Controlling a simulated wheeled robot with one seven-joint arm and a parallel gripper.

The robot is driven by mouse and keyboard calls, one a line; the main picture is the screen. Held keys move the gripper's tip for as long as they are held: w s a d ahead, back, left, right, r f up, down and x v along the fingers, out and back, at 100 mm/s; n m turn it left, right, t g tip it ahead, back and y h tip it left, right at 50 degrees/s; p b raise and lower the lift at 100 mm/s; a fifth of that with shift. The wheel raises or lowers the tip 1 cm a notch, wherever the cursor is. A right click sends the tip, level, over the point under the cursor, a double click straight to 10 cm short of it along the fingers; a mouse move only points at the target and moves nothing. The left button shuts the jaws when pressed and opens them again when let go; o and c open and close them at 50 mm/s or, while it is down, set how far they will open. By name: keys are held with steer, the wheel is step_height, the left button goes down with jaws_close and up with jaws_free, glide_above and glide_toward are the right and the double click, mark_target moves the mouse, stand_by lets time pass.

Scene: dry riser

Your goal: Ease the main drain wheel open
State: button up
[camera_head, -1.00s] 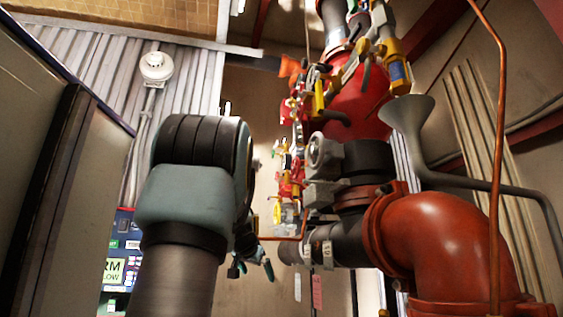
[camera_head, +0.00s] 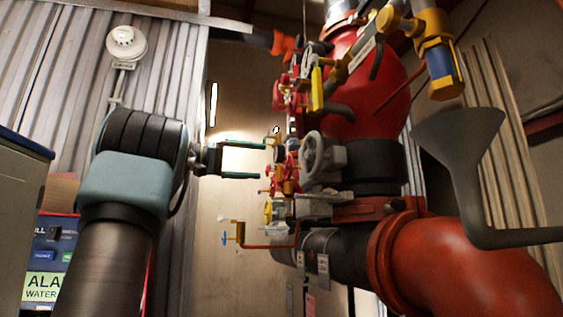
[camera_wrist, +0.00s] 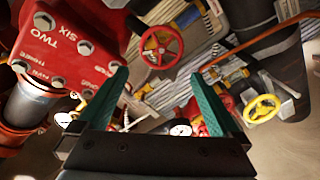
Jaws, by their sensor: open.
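My gripper (camera_head: 262,160) is open and empty in the head view, its two green fingers pointing right toward the valve cluster. A large grey handwheel (camera_head: 312,157) stands beyond the fingertips, in front of the black pipe. Small red handwheels (camera_head: 270,182) and a yellow handwheel (camera_head: 268,213) are closer to the fingers. In the wrist view, a red-rimmed wheel (camera_wrist: 162,47) shows above and between the open fingers (camera_wrist: 158,76), apart from them. A yellow wheel (camera_wrist: 262,108) is to the right. No label shows which one is the main drain wheel.
A red-orange pipe elbow (camera_head: 445,262) fills the lower right, with a grey funnel (camera_head: 462,150) above it. A thin copper pipe (camera_head: 268,246) runs below the gripper. A red casting (camera_wrist: 72,50) is at left in the wrist view. The wall behind the gripper is bare.

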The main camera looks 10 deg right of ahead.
mark_target(284, 164)
steer(key=d, duration=0.2)
steer(key=d+p, duration=0.1)
steer(key=d, duration=0.2)
steer(key=w+d+p, duration=0.1)
steer(key=d, duration=0.2)
steer(key=shift+d, duration=0.25)
steer(key=shift+w+d+f+p, duration=0.1)
steer(key=shift+d+p, duration=0.25)
steer(key=shift+d, duration=0.2)
steer(key=c, duration=1)
